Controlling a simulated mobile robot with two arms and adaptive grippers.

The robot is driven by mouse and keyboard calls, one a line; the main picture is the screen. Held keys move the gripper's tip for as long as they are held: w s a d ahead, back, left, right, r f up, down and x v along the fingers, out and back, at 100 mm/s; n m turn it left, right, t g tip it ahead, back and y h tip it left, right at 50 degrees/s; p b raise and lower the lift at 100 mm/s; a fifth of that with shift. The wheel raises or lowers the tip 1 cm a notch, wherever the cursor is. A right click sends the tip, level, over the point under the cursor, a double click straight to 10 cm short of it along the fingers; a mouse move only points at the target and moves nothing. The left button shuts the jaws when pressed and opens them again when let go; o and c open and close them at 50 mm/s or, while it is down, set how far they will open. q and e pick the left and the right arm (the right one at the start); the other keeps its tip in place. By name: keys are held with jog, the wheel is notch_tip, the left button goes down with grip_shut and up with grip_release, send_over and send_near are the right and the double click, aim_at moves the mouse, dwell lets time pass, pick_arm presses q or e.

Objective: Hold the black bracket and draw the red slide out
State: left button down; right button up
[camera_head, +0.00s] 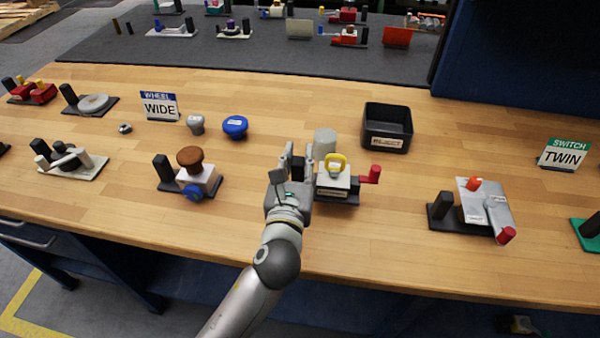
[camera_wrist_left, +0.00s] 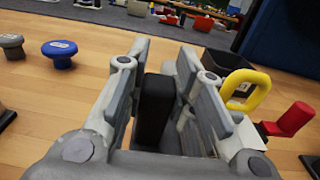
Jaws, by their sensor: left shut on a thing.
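My left gripper (camera_head: 293,160) comes in from the front and is at the left end of the valve unit (camera_head: 333,181) in the middle of the bench. In the left wrist view its fingers (camera_wrist_left: 165,85) are shut on the upright black bracket (camera_wrist_left: 153,108), one on either side. In the head view the fingers mostly hide the bracket. The red slide (camera_head: 370,174) sticks out at the unit's right side. It also shows in the left wrist view (camera_wrist_left: 290,121), apart from the gripper. My right gripper is not in view.
The unit carries a yellow ring handle (camera_head: 336,161), with a grey cylinder (camera_head: 325,142) behind. A black reject bin (camera_head: 387,128) stands behind right. A brown-knobbed unit (camera_head: 190,160) is left; a twin-switch unit (camera_head: 474,208) is right. Bare wood lies right of the slide.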

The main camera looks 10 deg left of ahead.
aim_at(298, 176)
pick_arm(q)
notch_tip(298, 176, up, 4)
jog(key=shift+r, duration=0.15)
jog(key=shift+f, duration=4.1)
jog(key=shift+f, duration=0.5)
